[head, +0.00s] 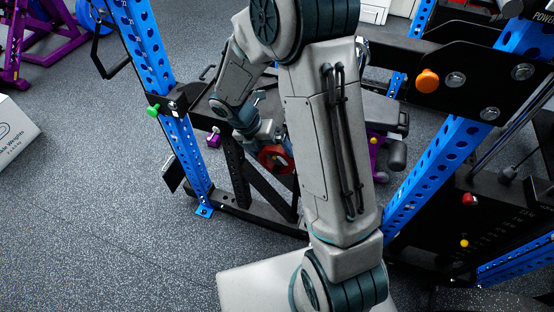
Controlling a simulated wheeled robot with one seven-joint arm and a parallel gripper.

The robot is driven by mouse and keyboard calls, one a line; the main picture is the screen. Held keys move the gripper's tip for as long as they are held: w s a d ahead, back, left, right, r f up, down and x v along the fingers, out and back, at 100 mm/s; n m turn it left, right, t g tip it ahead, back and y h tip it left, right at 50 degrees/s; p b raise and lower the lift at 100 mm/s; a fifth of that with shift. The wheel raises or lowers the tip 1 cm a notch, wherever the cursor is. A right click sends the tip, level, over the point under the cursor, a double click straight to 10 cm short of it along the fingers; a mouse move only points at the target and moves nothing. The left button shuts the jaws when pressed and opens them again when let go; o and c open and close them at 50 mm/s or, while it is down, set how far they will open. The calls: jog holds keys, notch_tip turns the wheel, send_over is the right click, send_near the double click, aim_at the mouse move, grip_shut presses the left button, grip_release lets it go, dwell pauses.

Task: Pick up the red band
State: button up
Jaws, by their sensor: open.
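The red band (269,160) is a small red ring-like shape in the middle of the head view, beside the dark frame inside the blue rack. Part of it is hidden behind my arm. My gripper (266,136) is just above the band, at the end of my grey arm. The jaws are open. The fingers are small and partly hidden, so I cannot tell whether they touch the band or stand around it.
Blue perforated rack posts stand left (180,150) and right (430,180) of my arm. A black plate with an orange knob (427,81) juts out at upper right. A white box (14,135) sits at far left. The speckled floor (95,200) at left is clear.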

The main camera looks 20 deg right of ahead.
jog(key=c, duration=0.7)
jog(key=shift+r, duration=0.1)
jog(key=shift+r, duration=0.6)
notch_tip(320, 180, up, 2)
jog(key=shift+r, duration=0.15)
jog(key=s+a+b, duration=0.1)
jog(key=s+a, duration=0.9)
jog(key=s, duration=0.4)
jog(key=shift+s+a, duration=0.3)
